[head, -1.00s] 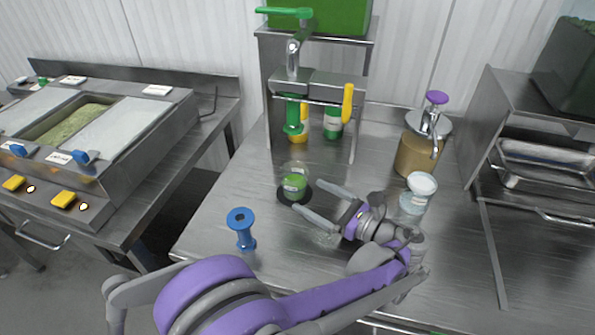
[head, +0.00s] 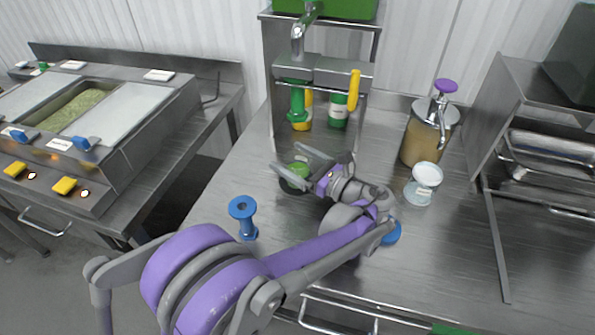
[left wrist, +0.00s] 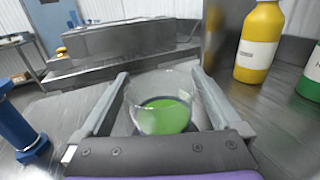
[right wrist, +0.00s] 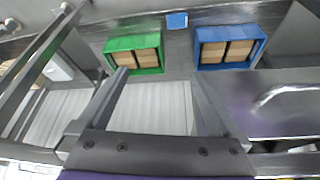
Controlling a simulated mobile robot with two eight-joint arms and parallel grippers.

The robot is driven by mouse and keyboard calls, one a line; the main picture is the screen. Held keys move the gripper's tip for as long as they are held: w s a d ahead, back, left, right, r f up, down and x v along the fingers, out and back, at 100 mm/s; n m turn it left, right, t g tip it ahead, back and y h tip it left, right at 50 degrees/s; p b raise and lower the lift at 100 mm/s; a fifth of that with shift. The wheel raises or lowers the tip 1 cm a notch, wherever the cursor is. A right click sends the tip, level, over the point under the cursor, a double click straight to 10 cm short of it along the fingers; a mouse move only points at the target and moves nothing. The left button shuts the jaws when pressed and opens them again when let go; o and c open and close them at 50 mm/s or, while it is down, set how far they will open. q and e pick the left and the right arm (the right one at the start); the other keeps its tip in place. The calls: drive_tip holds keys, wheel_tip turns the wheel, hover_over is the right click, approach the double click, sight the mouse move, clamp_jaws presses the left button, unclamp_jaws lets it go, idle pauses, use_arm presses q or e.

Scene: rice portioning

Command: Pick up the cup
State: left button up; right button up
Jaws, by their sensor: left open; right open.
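A clear cup with green contents (left wrist: 165,115) stands between the two open fingers of my left gripper (left wrist: 160,105) in the left wrist view. The jaws are spread on both sides of it; whether either finger touches it I cannot tell.
A blue spool-shaped object (head: 243,217) stands left of my left arm. A clear cup with white contents (head: 423,184) and a pump dispenser (head: 428,135) stand to the right. Yellow and green bottles (head: 337,110) stand under the tap stand. Green (right wrist: 136,42) and blue (right wrist: 230,35) boxes show in the right wrist view.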

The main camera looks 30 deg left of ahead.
use_arm(q)
drive_tip(key=shift+w+a, duration=0.15)
drive_tip(key=shift+a, duration=0.6)
drive_tip(key=c, duration=1.5)
